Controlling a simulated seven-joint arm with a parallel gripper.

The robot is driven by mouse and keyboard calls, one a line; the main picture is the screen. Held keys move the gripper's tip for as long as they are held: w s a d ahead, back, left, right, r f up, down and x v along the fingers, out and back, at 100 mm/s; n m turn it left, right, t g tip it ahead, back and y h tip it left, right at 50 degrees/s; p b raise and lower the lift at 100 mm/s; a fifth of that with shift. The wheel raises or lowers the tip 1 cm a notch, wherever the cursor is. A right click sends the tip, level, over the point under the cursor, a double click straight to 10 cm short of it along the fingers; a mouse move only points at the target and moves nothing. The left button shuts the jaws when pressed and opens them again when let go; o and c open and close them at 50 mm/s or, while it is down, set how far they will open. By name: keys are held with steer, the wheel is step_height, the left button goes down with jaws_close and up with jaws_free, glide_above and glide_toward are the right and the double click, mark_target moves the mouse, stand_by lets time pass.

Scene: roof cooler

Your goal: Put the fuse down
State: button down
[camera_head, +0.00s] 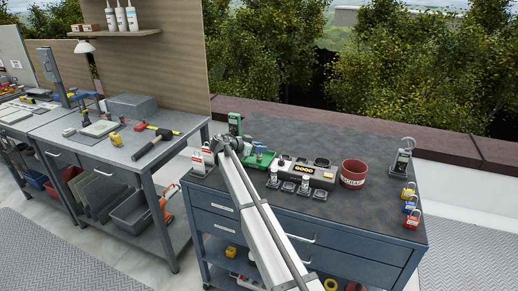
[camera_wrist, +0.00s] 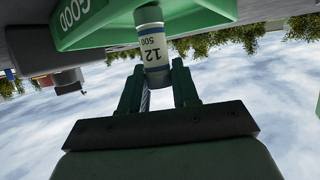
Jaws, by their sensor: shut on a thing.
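The fuse (camera_wrist: 152,45) is a pale cylinder with blue bands and the print "12 500", seen in the wrist view. My gripper (camera_wrist: 157,76) is shut on its near end, one finger on each side. The far end of the fuse is at a green tray (camera_wrist: 92,24) marked "GOOD"; I cannot tell whether it touches the tray. The green tray also shows in the head view (camera_head: 262,160), close to the end of my arm. In the head view the fuse is too small or hidden to make out.
On the dark cabinet top (camera_head: 340,208), a grey device (camera_head: 305,170) and small clear-topped parts stand right of the tray. A red cup (camera_head: 353,174), a handheld meter (camera_head: 402,160) and padlocks (camera_head: 410,205) are farther right.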

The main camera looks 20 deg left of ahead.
steer(key=shift+f, duration=0.1)
steer(key=c, duration=0.8)
jaws_free()
steer(key=shift+s+a+r, duration=0.1)
steer(key=shift+s+r, duration=0.05)
steer(key=shift+r, duration=0.05)
steer(key=v, duration=1.1)
steer(key=shift+s+a, duration=0.2)
steer(key=shift+s, duration=0.05)
